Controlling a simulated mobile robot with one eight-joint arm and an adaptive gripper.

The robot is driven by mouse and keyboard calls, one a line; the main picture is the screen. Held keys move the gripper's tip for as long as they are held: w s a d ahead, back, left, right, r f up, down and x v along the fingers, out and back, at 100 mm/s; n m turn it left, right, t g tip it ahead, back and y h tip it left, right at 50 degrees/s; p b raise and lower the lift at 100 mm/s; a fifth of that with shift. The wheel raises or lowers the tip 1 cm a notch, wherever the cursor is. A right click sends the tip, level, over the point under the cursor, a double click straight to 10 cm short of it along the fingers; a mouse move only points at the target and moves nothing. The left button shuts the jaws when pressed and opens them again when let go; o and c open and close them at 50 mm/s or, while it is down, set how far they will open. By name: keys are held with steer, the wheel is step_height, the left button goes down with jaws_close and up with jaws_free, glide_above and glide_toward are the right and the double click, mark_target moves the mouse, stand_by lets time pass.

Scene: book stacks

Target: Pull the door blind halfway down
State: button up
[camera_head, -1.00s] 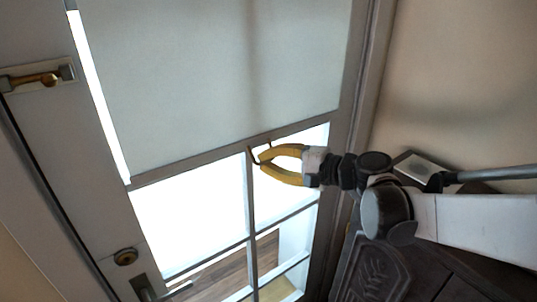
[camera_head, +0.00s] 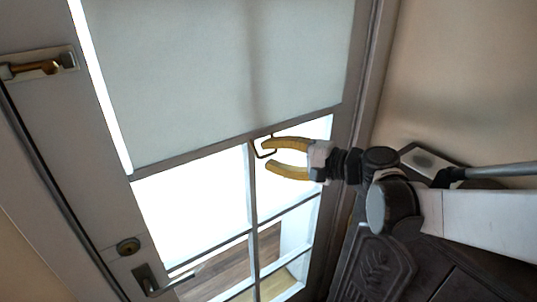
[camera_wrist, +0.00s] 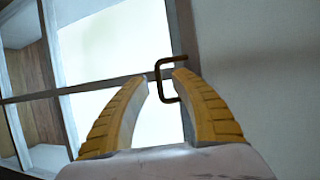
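The pale grey door blind (camera_head: 220,70) covers the upper part of the glazed door. Its straight bottom edge crosses the glass, with bare panes below. A thin dark pull handle (camera_head: 258,151) hangs from that edge. My gripper (camera_head: 266,154), with yellow fingers, is open at the handle. In the wrist view the handle (camera_wrist: 158,82) shows as a square hook by the open fingertips (camera_wrist: 160,82), and its lower end lies between them. I cannot tell whether either finger touches it. The blind fills the right side of the wrist view (camera_wrist: 260,60).
The door has a brass latch (camera_head: 40,67), a round lock (camera_head: 128,246) and a lever handle (camera_head: 150,283) on its left side. A beige wall (camera_head: 460,90) stands to the right. A dark, embossed object (camera_head: 375,270) is below my arm.

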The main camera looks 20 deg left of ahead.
steer(key=v, duration=1.1)
steer(key=shift+s+d, duration=0.1)
steer(key=shift+d, duration=0.05)
steer(key=s+d+f+n+t+h+b, duration=0.1)
steer(key=s+d+f+n+h+b, duration=0.1)
steer(key=s+d+f+h+b, duration=0.2)
steer(key=s+d+f+n+t+h+b, duration=0.1)
steer(key=s+d+f+h+b, duration=0.4)
steer(key=s+d+f+h, duration=0.6)
steer(key=s+d+f+n, duration=0.1)
steer(key=d+f, duration=0.5)
steer(key=d, duration=0.2)
steer(key=shift+s+f+t, duration=0.2)
steer(key=shift+s+t, duration=0.1)
steer(key=shift+d, duration=0.1)
